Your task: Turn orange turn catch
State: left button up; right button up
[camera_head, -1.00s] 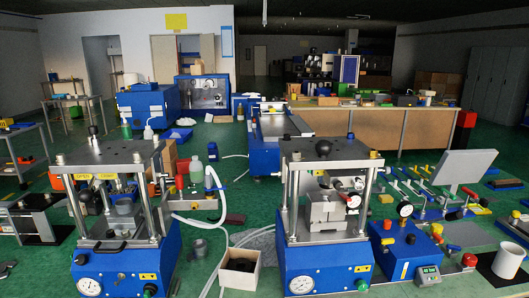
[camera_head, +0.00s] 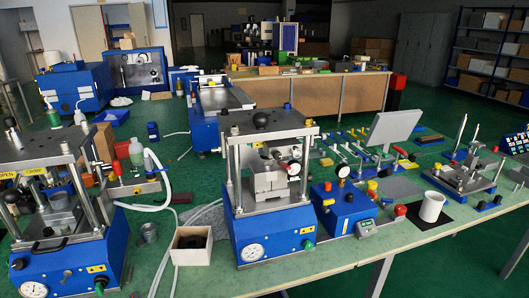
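I cannot clearly pick out an orange turn catch at this size. A blue box unit (camera_head: 340,208) on the bench has a round gauge on top and a small yellow part (camera_head: 372,187) near its back right corner. A red-orange knob (camera_head: 400,210) sits to the right of this unit. Behind it is a row of small clamps and levers (camera_head: 350,150) on blue bases, too small to tell apart. Neither of my grippers shows in the head view.
A blue press (camera_head: 270,228) with steel posts stands mid-bench, another press (camera_head: 68,262) at left. An open box (camera_head: 192,246) sits between them. A white cup (camera_head: 431,206) on a black mat and a steel fixture (camera_head: 468,178) stand at right. The front right bench top is bare.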

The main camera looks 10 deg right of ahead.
aim_at(371, 193)
jog(key=i+l+z, duration=0.15)
jog(key=z, duration=0.7)
